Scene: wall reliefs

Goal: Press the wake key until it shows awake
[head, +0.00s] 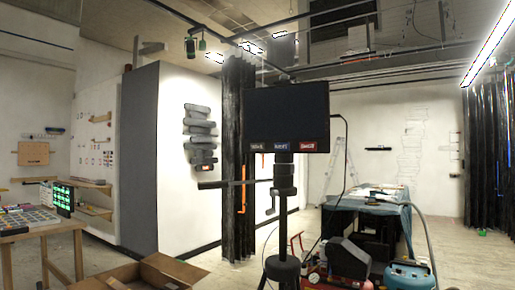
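A dark, blank monitor (286,112) stands upright on a black post in the middle of the head view. No wording that reads awake is legible. My gripper is not clearly visible in this view.
A wooden table (40,229) with colourful small items and a green-lit panel (62,198) stands at left. An open cardboard box (168,268) is on the floor at the front. A cloth-covered table (368,205) and a blue-topped machine (409,274) stand at right.

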